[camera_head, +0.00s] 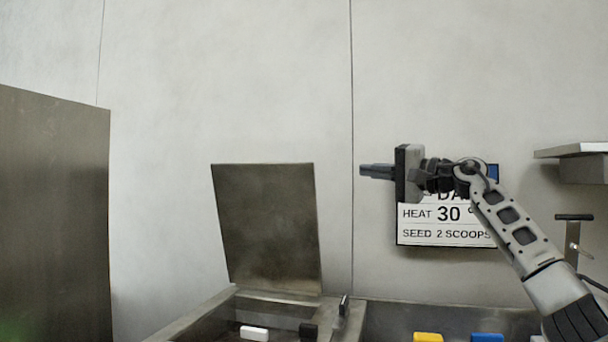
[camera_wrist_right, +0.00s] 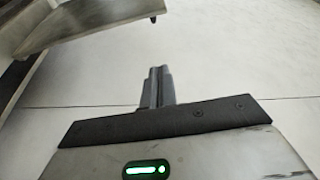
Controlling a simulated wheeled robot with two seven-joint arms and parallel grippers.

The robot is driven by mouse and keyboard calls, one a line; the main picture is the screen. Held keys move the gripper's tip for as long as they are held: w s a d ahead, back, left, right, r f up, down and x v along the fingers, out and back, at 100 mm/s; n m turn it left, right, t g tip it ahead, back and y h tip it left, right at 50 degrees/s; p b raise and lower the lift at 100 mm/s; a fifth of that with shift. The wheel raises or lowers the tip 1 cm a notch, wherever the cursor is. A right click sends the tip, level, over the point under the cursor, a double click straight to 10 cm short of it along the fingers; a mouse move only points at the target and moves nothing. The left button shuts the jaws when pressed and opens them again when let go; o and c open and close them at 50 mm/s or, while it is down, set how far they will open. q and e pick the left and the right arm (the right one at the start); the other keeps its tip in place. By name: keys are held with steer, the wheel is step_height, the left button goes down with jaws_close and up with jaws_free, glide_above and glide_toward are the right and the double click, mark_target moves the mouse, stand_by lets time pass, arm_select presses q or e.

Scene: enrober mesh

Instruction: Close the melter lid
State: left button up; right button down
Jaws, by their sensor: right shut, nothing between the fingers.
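The melter lid (camera_head: 268,228) is a dark metal panel in the head view. It stands open, nearly upright and leaning slightly back, at the rear of the metal melter (camera_head: 195,318). My right gripper (camera_head: 364,170) is shut and empty. It is raised in front of the wall, to the right of the lid and near the height of its top edge, apart from it, with its fingers pointing left. In the right wrist view the closed fingers (camera_wrist_right: 157,86) show against the pale wall. My left gripper is not in view.
A wall sign (camera_head: 445,233) hangs partly hidden behind my right arm. White (camera_head: 254,333), yellow (camera_head: 428,337) and blue (camera_head: 487,337) items lie along the bottom. A tall metal panel (camera_head: 55,220) stands left. A shelf (camera_head: 580,150) juts from the right.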

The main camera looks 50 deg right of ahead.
steer(key=w+a+r+p, duration=0.2)
steer(key=w+p, duration=0.9)
arm_select(q)
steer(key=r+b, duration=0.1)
steer(key=b, duration=0.1)
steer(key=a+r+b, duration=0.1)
steer(key=b, duration=0.1)
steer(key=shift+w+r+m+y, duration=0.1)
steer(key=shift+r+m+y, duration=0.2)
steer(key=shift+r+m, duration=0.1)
arm_select(e)
steer(key=s+a+f, duration=0.2)
steer(key=a, duration=0.1)
steer(key=shift+s+f, duration=0.1)
steer(key=shift+s, duration=0.05)
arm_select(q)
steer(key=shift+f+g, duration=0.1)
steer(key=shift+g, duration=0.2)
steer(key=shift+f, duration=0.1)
arm_select(e)
steer(key=shift+a, duration=0.1)
